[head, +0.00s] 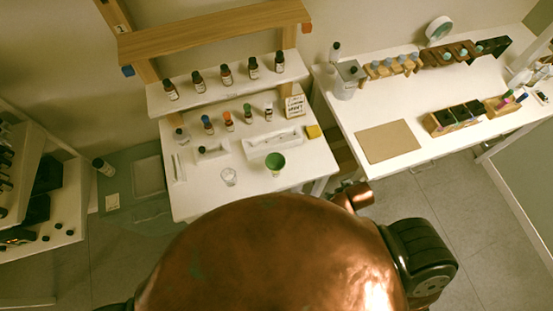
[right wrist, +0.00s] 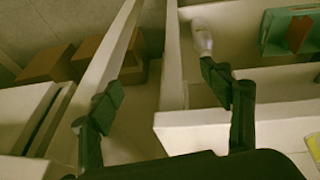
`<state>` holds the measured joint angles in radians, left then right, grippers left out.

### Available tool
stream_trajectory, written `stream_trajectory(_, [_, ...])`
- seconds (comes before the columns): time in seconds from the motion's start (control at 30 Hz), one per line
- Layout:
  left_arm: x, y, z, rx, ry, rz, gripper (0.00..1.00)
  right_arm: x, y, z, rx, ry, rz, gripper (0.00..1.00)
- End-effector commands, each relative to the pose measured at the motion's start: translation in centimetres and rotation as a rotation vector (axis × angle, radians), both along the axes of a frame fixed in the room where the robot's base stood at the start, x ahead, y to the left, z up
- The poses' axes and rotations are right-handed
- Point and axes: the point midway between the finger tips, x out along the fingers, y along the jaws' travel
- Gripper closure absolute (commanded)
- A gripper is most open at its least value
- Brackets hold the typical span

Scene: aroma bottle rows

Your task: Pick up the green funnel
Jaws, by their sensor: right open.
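The green funnel (head: 275,162) sits on the front part of the white two-level table (head: 205,205) in the head view, mouth up. A small clear glass beaker (head: 229,176) stands to its left. My right gripper (right wrist: 162,85) shows in the right wrist view with its two dark fingers spread apart and nothing between them. I cannot make out the funnel in that view, so the gripper's distance from it cannot be told. My left gripper is not in view.
Dropper bottles (head: 229,122) stand behind, and dark bottles (head: 226,75) line the upper shelf. A side table (head: 405,115) stands right. In the wrist view, pale panels (right wrist: 215,128) are close to the fingers.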

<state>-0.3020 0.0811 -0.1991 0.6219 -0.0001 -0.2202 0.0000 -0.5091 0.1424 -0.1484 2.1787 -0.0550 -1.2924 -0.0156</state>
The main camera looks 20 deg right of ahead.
Motion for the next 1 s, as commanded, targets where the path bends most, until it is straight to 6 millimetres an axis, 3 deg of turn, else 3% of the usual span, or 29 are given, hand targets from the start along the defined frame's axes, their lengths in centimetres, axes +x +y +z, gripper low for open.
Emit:
stream_trajectory(0.03, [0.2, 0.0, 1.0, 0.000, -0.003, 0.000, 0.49, -0.1, -0.1, 2.8, -0.003, -0.013, -0.002, 0.28])
stream_trajectory(0.1, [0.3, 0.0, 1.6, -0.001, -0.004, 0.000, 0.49, -0.2, -0.2, 5.3, -0.007, -0.024, -0.005, 0.28])
stream_trajectory(0.4, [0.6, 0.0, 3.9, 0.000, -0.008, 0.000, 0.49, -1.4, -0.4, 14.3, -0.020, -0.062, -0.016, 0.28])
stream_trajectory(0.57, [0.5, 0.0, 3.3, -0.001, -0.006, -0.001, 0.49, 4.4, -1.9, 16.8, -0.157, -0.223, 0.078, 0.28])
stream_trajectory(0.77, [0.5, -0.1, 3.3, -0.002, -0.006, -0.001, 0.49, 11.9, -2.2, 23.3, -0.371, -0.470, 0.241, 0.28])
stream_trajectory(0.87, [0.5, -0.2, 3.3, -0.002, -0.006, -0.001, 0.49, 16.0, -1.0, 28.2, -0.512, -0.628, 0.363, 0.28])
stream_trajectory(0.97, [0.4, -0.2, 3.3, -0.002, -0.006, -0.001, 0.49, 19.9, 2.1, 34.5, -0.699, -0.822, 0.535, 0.28])
stream_trajectory(1.0, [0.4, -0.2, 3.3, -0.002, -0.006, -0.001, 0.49, 21.3, 4.2, 37.5, -0.791, -0.914, 0.627, 0.28])
